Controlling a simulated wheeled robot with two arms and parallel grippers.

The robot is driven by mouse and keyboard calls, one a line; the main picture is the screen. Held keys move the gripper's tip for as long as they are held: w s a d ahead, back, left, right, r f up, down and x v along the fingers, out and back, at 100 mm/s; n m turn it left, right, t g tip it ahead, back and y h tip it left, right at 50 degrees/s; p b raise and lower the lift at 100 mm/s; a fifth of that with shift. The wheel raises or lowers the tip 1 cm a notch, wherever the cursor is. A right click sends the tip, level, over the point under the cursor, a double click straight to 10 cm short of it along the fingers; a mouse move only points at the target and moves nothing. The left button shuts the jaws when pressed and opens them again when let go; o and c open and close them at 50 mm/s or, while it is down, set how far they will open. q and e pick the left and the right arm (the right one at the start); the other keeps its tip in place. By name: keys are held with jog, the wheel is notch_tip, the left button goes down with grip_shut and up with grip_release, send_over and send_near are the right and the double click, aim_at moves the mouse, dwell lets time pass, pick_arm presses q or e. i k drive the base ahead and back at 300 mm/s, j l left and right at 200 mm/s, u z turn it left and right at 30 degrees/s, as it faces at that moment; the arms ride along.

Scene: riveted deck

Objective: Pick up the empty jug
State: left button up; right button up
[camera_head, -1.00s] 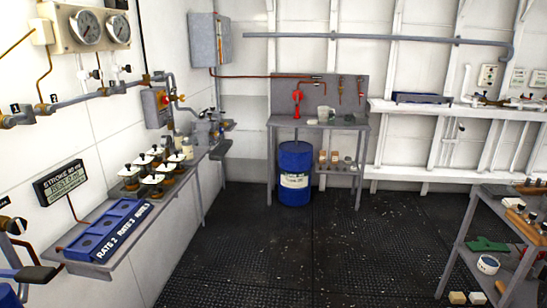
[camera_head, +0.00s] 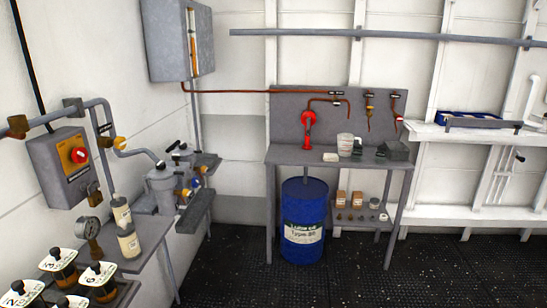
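A pale, whitish jug-like container (camera_head: 344,144) stands upright on the grey workbench (camera_head: 290,156) at the back wall. It looks like the jug, but it is too small to tell whether it is empty. A low white block or dish (camera_head: 331,157) lies just left of it. Small dark items (camera_head: 382,151) sit to its right. Neither of my grippers is in view.
A blue drum (camera_head: 304,215) stands under the bench's left side. A red hand pump (camera_head: 308,130) rises behind the bench top. A left wall shelf holds bottles (camera_head: 128,241) and labelled jars (camera_head: 60,265). Dark floor (camera_head: 345,280) lies open in front.

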aim_at(345, 140)
jog(key=i, duration=2.55)
